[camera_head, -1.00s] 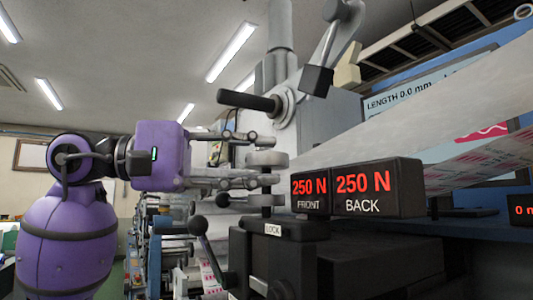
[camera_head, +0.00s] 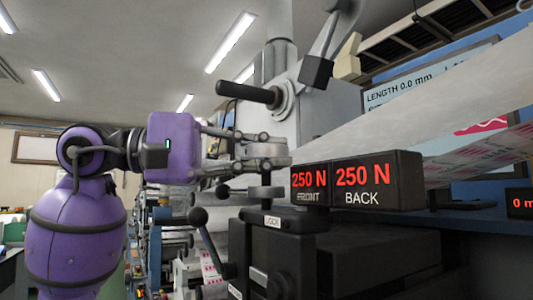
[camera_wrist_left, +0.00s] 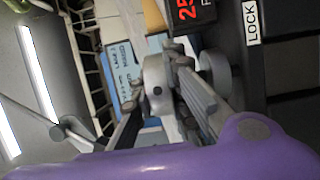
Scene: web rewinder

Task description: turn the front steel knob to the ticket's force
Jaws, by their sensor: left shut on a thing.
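The steel knob (camera_head: 268,150) is a short grey cylinder left of the force displays. My left gripper (camera_head: 258,152) reaches it from the left and is shut on it, one finger above and one below in the head view. The wrist view shows the knob (camera_wrist_left: 155,82) between the fingers. A second grey disc (camera_head: 266,192) sits below it on the same upright line. The front display (camera_head: 309,182) reads 250 N, its FRONT label blurred. The back display (camera_head: 362,177) reads 250 N. I cannot make out a ticket. My right gripper is not in view.
A black block with a LOCK label (camera_head: 272,221) stands below the knob. A black handle (camera_head: 247,94) sticks out above my gripper. The pale web (camera_head: 410,120) slants across the right.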

